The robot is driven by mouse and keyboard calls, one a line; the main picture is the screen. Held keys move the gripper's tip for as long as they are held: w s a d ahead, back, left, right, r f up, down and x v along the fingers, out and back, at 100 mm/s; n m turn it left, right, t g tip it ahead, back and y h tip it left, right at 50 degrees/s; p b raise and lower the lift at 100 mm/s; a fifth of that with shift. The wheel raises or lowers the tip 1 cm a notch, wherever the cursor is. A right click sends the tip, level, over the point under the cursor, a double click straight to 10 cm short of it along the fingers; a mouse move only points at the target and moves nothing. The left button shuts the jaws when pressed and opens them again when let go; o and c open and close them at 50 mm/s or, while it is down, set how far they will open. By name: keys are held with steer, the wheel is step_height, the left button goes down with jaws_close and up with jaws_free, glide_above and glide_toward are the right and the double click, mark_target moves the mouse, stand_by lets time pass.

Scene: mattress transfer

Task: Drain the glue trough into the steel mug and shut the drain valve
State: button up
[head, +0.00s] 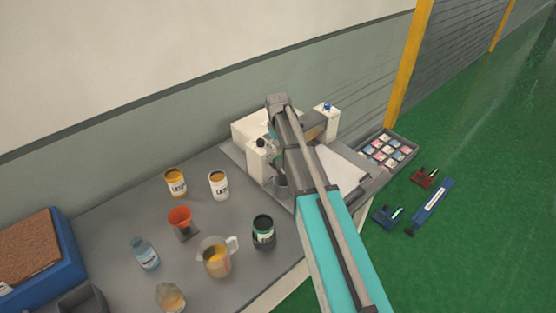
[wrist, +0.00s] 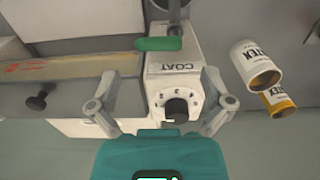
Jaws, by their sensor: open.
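In the wrist view my gripper (wrist: 160,88) is open and empty, its fingers on either side of a white housing (wrist: 185,75) marked COAT with a black dial (wrist: 177,109). A green handle (wrist: 158,44), seemingly the drain valve's lever, lies crosswise just beyond the fingertips. The amber trough (wrist: 70,68) runs to the left of the housing. A dark round rim at the top edge (wrist: 172,8) may be the steel mug. In the head view a grey cylinder (head: 281,184), perhaps this mug, stands by the machine, partly behind my arm.
Two LATEX cans (head: 176,183) (head: 219,185), a red funnel (head: 180,218), a bottle (head: 145,253), a measuring jug (head: 216,257) and a dark green can (head: 263,232) stand on the grey bench (head: 110,215). A blue box (head: 62,255) is at left.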

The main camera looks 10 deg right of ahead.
mark_target(278, 157)
steer(key=shift+f+b, duration=1.95)
steer(key=shift+f, duration=0.3)
steer(key=c, duration=1.1)
